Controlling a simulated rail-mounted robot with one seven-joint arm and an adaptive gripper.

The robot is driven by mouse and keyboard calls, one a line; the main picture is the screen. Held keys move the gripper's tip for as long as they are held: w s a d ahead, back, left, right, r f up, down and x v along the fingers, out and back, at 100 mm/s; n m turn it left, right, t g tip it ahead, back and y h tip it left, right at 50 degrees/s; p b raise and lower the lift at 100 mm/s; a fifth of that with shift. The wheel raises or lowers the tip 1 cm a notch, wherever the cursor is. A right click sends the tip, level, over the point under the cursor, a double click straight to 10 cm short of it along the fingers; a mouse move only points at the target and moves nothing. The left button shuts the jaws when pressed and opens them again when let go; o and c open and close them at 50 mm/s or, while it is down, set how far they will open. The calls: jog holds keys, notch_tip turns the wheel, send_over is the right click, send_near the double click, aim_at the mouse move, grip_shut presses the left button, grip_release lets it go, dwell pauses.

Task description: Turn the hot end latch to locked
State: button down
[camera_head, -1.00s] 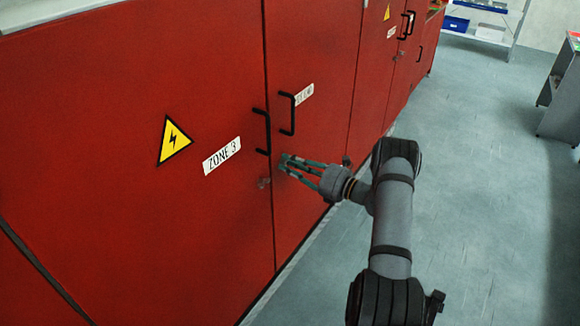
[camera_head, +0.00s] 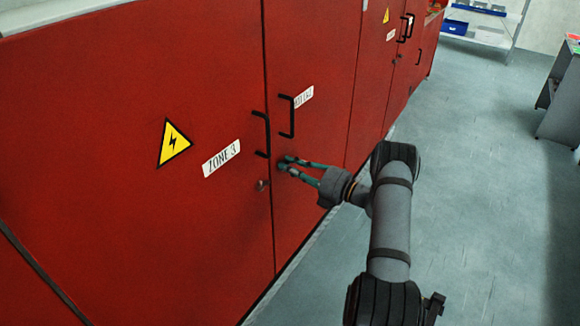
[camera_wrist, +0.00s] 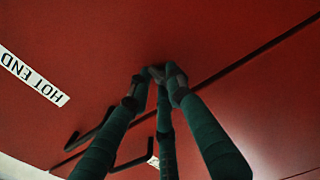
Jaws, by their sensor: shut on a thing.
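The hot end door (camera_head: 315,140) is a red panel whose label (camera_head: 304,97) is small in the head view. The label reads HOT END in the wrist view (camera_wrist: 33,76). My gripper (camera_head: 285,163) is at this door, below its black handle (camera_head: 287,116). In the wrist view its teal fingers (camera_wrist: 160,80) converge and are shut on the small hot end latch (camera_wrist: 157,73). Only a light metallic bit of the latch shows between the fingertips. The fingers hide the rest, so its angle cannot be told.
The ZONE 3 door (camera_head: 130,190) is just left, across a narrow seam. It has its own black handle (camera_head: 263,134) and a small latch (camera_head: 263,185) close to my fingers. Open floor (camera_head: 480,170) lies to the right.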

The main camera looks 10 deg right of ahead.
jog(key=shift+w+d+m, duration=0.1)
jog(key=shift+d+m, duration=0.25)
jog(key=shift+m, duration=0.35)
jog(key=c, duration=1.8)
grip_release()
jog(key=shift+f, duration=0.1)
jog(key=shift+o, duration=0.7)
jog(key=shift+a, duration=0.1)
jog(key=shift+a, duration=0.1)
jog(key=v, duration=1.2)
jog(key=shift+w+a, duration=0.1)
jog(key=x, duration=1.1)
jog(key=shift+w+a, duration=0.25)
jog(key=shift+a, duration=0.05)
